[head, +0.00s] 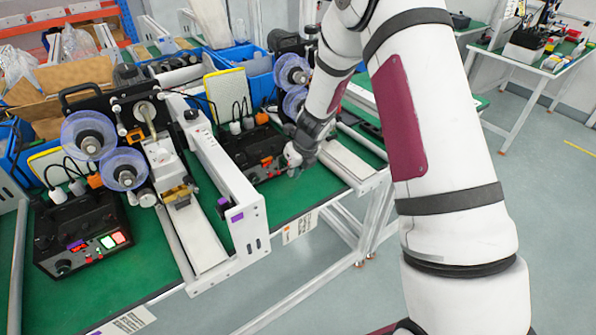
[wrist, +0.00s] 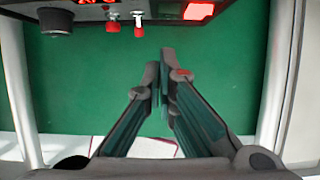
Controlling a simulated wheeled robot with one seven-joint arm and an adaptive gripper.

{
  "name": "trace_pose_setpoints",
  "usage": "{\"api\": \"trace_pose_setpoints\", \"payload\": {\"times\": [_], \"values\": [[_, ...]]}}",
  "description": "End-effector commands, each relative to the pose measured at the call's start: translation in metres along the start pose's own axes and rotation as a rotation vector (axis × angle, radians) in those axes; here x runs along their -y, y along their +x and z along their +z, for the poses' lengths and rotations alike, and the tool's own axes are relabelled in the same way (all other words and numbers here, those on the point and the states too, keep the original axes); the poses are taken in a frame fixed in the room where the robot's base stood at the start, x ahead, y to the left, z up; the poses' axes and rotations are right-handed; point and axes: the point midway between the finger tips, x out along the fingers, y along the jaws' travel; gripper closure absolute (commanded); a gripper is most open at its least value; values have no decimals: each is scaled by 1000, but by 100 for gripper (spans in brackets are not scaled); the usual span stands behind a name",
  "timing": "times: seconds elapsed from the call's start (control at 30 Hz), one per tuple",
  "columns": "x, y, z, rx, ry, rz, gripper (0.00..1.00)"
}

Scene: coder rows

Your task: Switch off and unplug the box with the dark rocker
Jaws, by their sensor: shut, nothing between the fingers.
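A black control box (head: 250,152) stands on the green bench, partly hidden by my gripper. In the wrist view the front of a box (wrist: 100,12) shows at the top edge, with a black knob, two red-based toggles and a red-lit rocker (wrist: 199,11). A second black box (head: 82,238) at the left has a red-lit and a green-lit button. White plugs (head: 235,127) stand behind the nearer-to-gripper box, and others (head: 58,195) behind the left one. My gripper (wrist: 165,62) is shut and empty, just in front of a box.
A white machine frame (head: 225,190) stands between the two boxes. Reels (head: 90,135) and black coder parts rise behind the left box. White rails (wrist: 18,90) flank my gripper at left and right. Green bench (wrist: 75,75) lies clear around the fingers.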

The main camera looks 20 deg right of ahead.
Motion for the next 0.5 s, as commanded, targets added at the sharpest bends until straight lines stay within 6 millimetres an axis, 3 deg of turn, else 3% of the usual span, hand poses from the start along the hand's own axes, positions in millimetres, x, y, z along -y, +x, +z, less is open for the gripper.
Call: {"api": "trace_pose_setpoints", "payload": {"times": [0.23, 0.5], "values": [[0, 4, 18, 0, -1, 0, 100], [1, 5, 21, -1, 0, -1, 100]]}}
